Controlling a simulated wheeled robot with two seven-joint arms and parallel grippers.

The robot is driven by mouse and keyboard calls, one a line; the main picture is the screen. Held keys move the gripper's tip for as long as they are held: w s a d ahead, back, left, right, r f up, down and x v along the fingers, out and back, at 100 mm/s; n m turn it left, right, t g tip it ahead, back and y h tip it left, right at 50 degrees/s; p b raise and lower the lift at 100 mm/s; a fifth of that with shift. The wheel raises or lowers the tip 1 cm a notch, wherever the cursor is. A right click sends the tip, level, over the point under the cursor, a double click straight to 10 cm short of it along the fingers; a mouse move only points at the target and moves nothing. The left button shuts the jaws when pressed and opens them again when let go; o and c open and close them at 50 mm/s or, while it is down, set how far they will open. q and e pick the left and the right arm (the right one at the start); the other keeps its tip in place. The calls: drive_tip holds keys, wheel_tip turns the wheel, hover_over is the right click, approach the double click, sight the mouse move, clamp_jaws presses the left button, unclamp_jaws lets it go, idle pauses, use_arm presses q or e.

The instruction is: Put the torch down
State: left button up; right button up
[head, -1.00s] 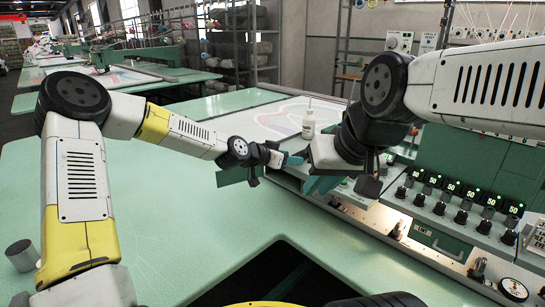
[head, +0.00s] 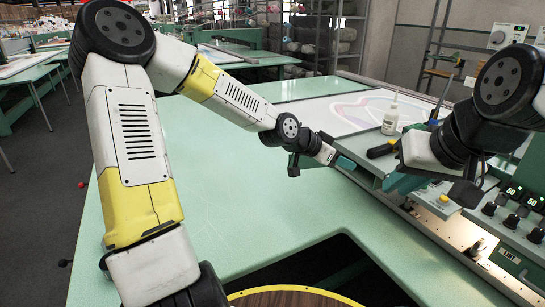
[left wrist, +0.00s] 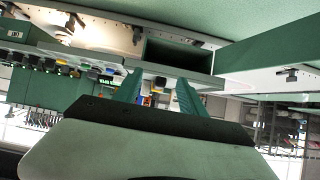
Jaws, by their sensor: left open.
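A short black cylinder (head: 380,151), which looks like the torch, shows in the head view on the near edge of the tufting frame, just behind my right gripper. Part of it is hidden by that gripper, so I cannot tell whether the two touch. My left gripper (head: 344,163) is open just left of the black cylinder and apart from it. In the left wrist view its two green fingers (left wrist: 160,92) are spread, with nothing clearly held between them. My right gripper (head: 403,184) is over the machine's front edge; its jaw gap does not show.
A white bottle (head: 390,118) stands on the frame bed (head: 345,112) behind the black cylinder. The control panel with knobs (head: 505,215) is at the right. The green table (head: 240,200) is clear, with a dark cut-out (head: 330,268) at its front.

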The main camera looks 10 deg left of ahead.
use_arm(q)
drive_tip(key=s+a+r+n+g+y, duration=0.1)
drive_tip(key=s+a+n+y, duration=0.2)
drive_tip(key=s+a+y, duration=0.6)
drive_tip(key=s+a+r+n+h, duration=0.1)
drive_tip(key=s+a+r+n, duration=0.2)
drive_tip(key=s+a+r, duration=0.2)
drive_tip(key=s+a+r+n+h, duration=0.1)
drive_tip(key=s+a+r+n, duration=0.3)
drive_tip(key=s, duration=0.8)
drive_tip(key=a+r, duration=0.1)
drive_tip(key=a, duration=0.1)
drive_tip(key=shift+a, duration=0.3)
